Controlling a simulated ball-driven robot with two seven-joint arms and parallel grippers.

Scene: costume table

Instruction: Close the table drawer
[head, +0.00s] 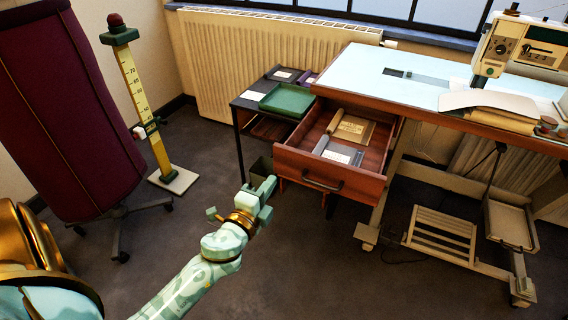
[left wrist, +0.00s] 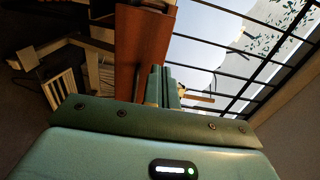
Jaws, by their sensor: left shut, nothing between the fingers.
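The wooden table drawer (head: 300,164) stands pulled out from under the left end of the pale-topped table (head: 350,72). It has a dark handle (head: 322,184) on its front and holds a tan packet, a grey roll and papers. My left gripper (head: 268,187) is shut and empty, just left of the drawer front and at about its height in the picture. In the left wrist view, the shut fingers (left wrist: 162,85) show in front of a reddish-brown wooden panel (left wrist: 145,50). I cannot tell whether they touch it. My right gripper is in neither view.
A sewing machine (head: 522,45) stands on the table's right side. A small dark side table (head: 248,104) with a green tray (head: 286,101) stands left of the drawer. The floor before the drawer is clear.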

